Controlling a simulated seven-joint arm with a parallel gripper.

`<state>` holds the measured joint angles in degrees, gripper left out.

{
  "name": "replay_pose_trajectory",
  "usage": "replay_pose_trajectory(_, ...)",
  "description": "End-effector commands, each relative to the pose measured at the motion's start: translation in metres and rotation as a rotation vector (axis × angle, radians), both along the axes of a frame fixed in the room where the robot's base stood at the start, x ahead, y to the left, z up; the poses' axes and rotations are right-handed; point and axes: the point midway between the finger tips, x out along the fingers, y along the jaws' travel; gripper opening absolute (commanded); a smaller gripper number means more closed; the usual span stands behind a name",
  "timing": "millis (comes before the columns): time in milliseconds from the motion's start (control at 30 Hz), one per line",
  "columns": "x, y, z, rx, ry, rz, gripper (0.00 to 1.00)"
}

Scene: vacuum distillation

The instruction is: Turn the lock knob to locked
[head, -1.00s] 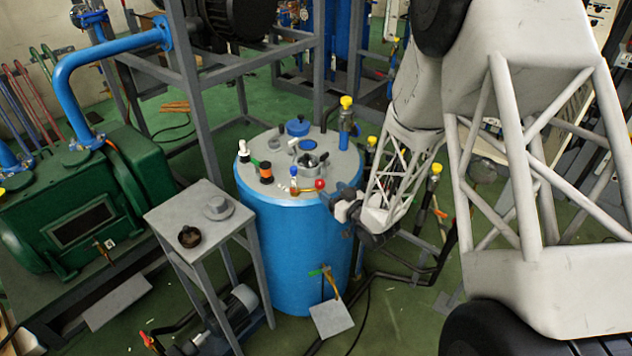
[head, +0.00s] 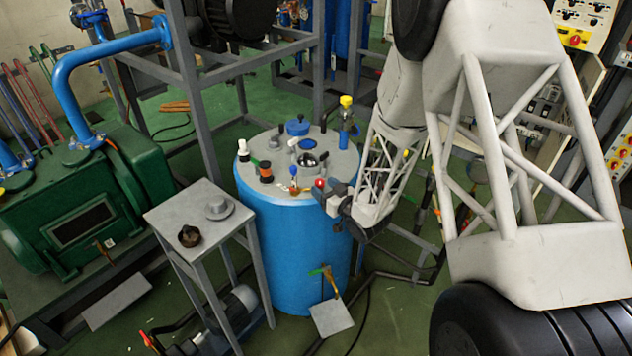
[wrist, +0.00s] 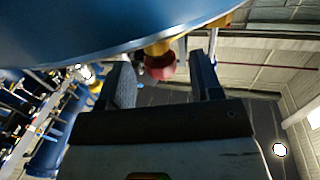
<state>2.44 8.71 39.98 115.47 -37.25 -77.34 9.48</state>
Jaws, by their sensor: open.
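A red knob (head: 319,184) sits at the right front rim of the blue vessel (head: 285,250), by a small brass fitting. I take it to be the lock knob. It shows as a red round end (wrist: 160,66) on a yellow-brass stem in the wrist view. My gripper (head: 327,195) is at the vessel's rim, right beside the knob. In the wrist view my gripper (wrist: 160,85) is open, one finger on each side of the red knob. I see gaps between the knob and both fingers. The knob's lock marking cannot be read.
The vessel's grey lid holds several fittings, including a blue cap (head: 298,126) and a yellow-topped valve (head: 346,102). A grey stand (head: 203,205) is left of the vessel, with a green machine (head: 85,200) beyond. A control cabinet (head: 582,40) stands at the far right.

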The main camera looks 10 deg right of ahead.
Motion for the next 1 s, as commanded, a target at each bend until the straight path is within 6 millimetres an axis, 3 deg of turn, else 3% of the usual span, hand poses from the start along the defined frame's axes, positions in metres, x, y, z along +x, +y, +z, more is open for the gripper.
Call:
replay_pose_trajectory(333, 0.031, 0.021, 0.000, 0.000, 0.000, 0.000, 0.59)
replay_pose_trajectory(767, 0.036, 0.024, 0.000, -0.001, 0.001, -0.001, 0.59)
replay_pose_trajectory(1000, 0.036, 0.024, -0.001, -0.001, 0.001, 0.000, 0.24)
